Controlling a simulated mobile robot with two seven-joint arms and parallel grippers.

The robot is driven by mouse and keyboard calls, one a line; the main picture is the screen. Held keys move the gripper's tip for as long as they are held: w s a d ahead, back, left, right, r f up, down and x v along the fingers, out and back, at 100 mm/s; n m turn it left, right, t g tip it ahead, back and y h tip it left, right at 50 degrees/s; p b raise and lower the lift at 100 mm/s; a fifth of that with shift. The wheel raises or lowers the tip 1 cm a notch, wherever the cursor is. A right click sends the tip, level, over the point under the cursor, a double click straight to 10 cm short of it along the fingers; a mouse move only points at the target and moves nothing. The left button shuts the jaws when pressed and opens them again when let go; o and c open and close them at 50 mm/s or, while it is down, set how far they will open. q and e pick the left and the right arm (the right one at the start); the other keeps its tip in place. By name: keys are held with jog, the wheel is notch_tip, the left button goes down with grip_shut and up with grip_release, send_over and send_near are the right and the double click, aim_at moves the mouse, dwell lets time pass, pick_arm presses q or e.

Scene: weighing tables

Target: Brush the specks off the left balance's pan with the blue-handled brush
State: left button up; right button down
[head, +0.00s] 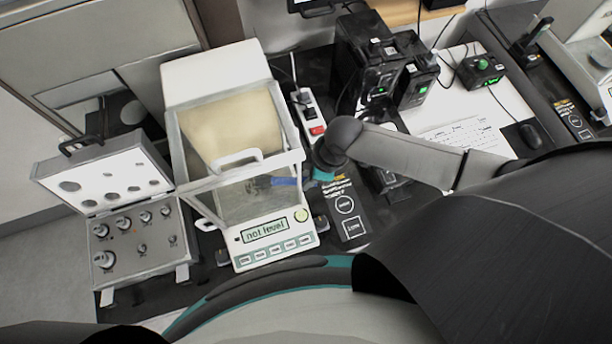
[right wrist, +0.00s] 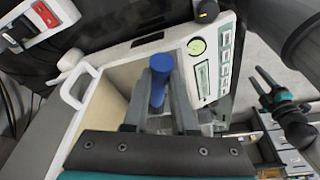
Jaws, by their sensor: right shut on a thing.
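The left balance (head: 215,75) has a glass draft shield, and its display reads "not level"; it also shows in the right wrist view (right wrist: 215,50). My right gripper (head: 322,174) is at the shield's right side, shut on the blue-handled brush (head: 285,182). The blue handle (right wrist: 161,78) stands between the fingers in the right wrist view. In the head view the brush reaches left into the chamber. A dark patch there shows through the glass; I cannot separate bristles, pan and specks. My left gripper (right wrist: 263,82) appears small at the right wrist view's right; its jaws are unclear.
An open case of weights (head: 140,250) stands left of the balance. A power strip (head: 310,115) and black boxes (head: 365,65) are behind and right. A dark panel (head: 345,205) lies right of the balance.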

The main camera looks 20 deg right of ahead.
jog(key=s+d, duration=0.4)
jog(key=d, duration=0.7)
jog(key=shift+s, duration=0.25)
dwell(0.3)
jog(key=shift+a, duration=0.1)
